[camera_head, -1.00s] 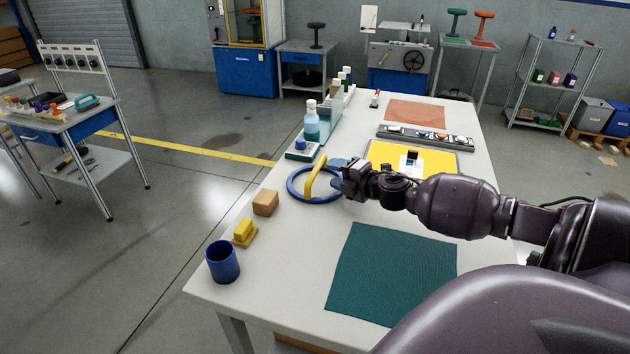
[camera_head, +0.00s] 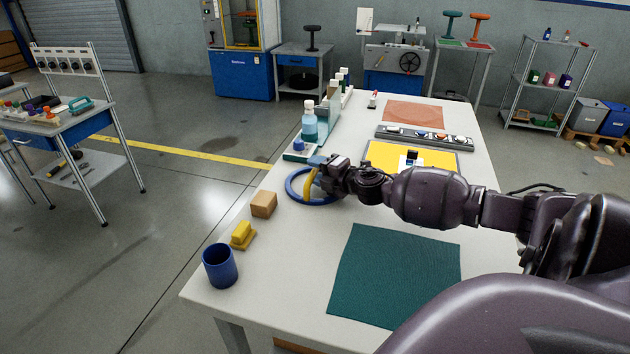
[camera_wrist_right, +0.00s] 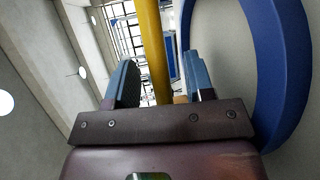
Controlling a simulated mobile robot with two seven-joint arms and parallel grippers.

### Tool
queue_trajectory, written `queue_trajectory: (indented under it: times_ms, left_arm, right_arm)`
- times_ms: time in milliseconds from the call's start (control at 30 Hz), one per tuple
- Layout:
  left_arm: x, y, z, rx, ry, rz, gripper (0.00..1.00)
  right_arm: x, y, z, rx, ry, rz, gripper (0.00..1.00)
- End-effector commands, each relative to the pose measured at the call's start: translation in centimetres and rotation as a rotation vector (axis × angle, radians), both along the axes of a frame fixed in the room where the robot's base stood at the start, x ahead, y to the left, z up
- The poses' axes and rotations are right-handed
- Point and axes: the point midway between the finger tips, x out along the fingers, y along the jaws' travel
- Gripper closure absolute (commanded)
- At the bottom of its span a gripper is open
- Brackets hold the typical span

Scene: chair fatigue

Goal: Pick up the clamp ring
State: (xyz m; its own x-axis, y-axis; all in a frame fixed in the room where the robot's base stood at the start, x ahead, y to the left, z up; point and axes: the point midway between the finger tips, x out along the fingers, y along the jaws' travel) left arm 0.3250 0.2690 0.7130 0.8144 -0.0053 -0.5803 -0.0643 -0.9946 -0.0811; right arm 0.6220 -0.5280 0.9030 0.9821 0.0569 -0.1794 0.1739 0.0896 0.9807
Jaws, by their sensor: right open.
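The clamp ring (camera_head: 299,200) is a blue ring with a yellow bar-like handle (camera_head: 309,183) arched across it, on the white table's left side. In the right wrist view the blue ring (camera_wrist_right: 291,75) curves along the right, and the yellow handle (camera_wrist_right: 153,50) runs between my fingers. My right gripper (camera_head: 318,163) is at the handle, partly covering the ring's far side. Its jaws (camera_wrist_right: 160,65) are open, one finger on each side of the handle, with a visible gap at the left finger. My left gripper is not in view.
A tan wooden block (camera_head: 263,204), a yellow block-like piece (camera_head: 242,236) and a blue cup (camera_head: 220,265) stand near the left edge. A bottle (camera_head: 309,125) stands behind the ring. A green mat (camera_head: 395,275) lies bare in front, and a yellow board (camera_head: 440,160) lies right.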

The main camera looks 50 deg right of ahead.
Motion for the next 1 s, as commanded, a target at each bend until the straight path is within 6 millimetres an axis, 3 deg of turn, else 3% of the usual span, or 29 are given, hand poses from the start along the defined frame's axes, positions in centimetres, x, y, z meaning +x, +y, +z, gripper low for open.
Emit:
queue_trajectory:
  times_ms: [33,333,767,1000]
  left_arm:
    - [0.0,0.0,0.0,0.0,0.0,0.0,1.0]
    - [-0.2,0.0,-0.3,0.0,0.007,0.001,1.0]
    - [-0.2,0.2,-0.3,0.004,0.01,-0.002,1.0]
    - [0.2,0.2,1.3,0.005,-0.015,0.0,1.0]
  right_arm:
    - [0.0,0.0,0.0,0.0,0.0,0.0,0.53]
    - [0.0,0.0,0.0,0.0,0.0,0.0,0.99]
    - [0.0,0.0,0.6,-0.002,-0.004,0.001,1.0]
    - [0.1,0.0,4.7,-0.006,-0.011,0.002,1.0]
